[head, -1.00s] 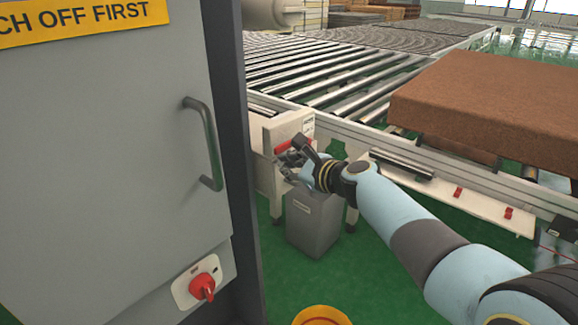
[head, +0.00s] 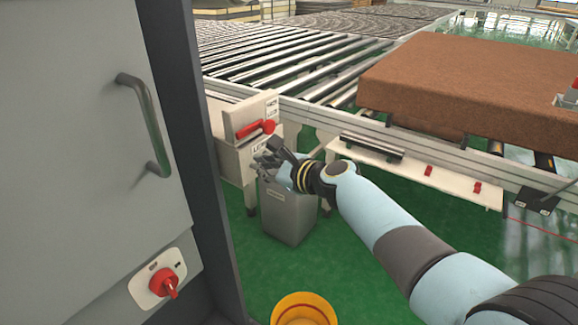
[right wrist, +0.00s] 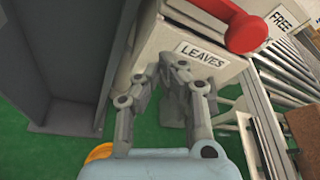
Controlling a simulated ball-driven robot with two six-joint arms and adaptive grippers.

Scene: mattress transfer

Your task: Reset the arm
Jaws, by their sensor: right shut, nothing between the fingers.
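My right arm comes in from the lower right of the head view. Its gripper (head: 268,157) is shut and empty, just below and apart from a red lever handle (head: 252,129). The handle is on a white control box (head: 232,126) beside the roller conveyor. In the right wrist view, my closed fingers (right wrist: 178,66) are in front of the box's "LEAVES" label (right wrist: 203,54). The red handle's round end (right wrist: 245,33) is above and to their right. My left gripper is not in view.
A grey cabinet (head: 85,190) with a bar handle and a red rotary switch (head: 167,284) fills the left. A brown mattress (head: 470,85) lies on the conveyor at right. A grey bin (head: 288,215) stands below my gripper. A yellow round object (head: 303,308) is at bottom. Green floor is open between.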

